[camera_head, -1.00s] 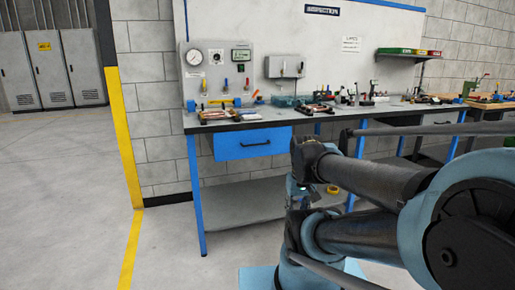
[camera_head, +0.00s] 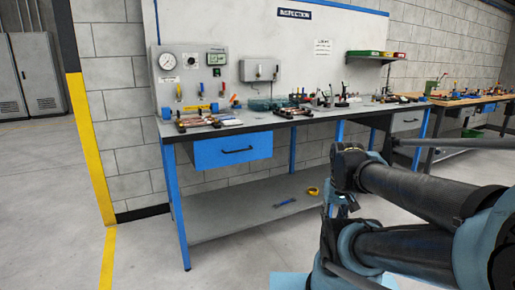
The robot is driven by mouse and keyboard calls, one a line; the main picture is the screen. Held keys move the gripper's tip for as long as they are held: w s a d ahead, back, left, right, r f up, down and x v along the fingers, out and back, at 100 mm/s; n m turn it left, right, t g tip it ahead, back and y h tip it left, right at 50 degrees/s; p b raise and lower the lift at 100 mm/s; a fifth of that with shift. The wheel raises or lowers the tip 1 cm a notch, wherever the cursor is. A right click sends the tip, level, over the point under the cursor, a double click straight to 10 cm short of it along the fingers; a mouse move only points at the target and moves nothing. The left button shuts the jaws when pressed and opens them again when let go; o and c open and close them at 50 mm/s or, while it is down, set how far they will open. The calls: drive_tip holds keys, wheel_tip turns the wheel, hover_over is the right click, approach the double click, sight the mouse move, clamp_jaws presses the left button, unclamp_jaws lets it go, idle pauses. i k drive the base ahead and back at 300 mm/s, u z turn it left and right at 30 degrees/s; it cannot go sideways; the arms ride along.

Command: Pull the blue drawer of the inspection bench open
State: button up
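The blue drawer (camera_head: 233,150) hangs under the left part of the inspection bench (camera_head: 260,122). It has a dark bar handle (camera_head: 237,151) across its front. The drawer looks shut, its front close to the bench's front edge. My arm reaches in from the right side of the picture, folded, to the right of the drawer and apart from it. My gripper cannot be made out; the end of my arm is dark and partly hidden by its own links.
A lower shelf (camera_head: 240,212) holds a blue-handled tool (camera_head: 285,203) and a yellow roll (camera_head: 313,191). Blue bench legs (camera_head: 176,208) stand at the front. Tools and a gauge panel (camera_head: 190,75) are on top. The floor in front and left is clear.

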sight(214, 152)
drive_tip(key=z, duration=0.05)
drive_tip(key=i, duration=1)
